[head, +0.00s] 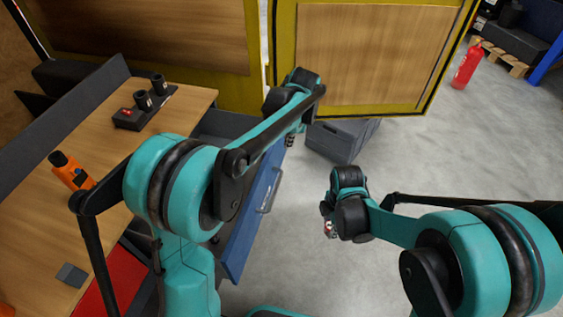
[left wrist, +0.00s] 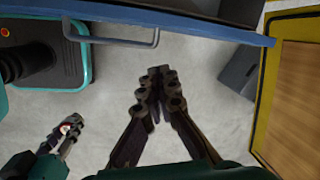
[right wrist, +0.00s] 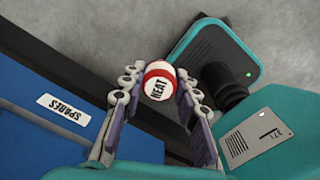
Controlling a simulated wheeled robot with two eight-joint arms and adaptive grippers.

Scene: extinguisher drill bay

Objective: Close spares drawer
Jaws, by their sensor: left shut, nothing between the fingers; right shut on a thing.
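The blue spares drawer (head: 243,228) stands out from under the wooden workbench, with a grey bar handle (head: 268,190). The handle also shows in the left wrist view (left wrist: 112,43). The label SPARES (right wrist: 63,109) is on a blue panel in the right wrist view. My left gripper (head: 290,140) is shut and empty beyond the far end of the drawer front; its fingers (left wrist: 158,80) are apart from the blue edge in its wrist view.
The workbench (head: 115,98) carries an orange device (head: 70,172), a black holder with two cups (head: 145,104) and a small grey block (head: 71,274). A grey crate (head: 340,140) stands on the floor beyond my grippers. A yellow-framed panel (head: 365,55) closes the back. Floor right of the drawer is open.

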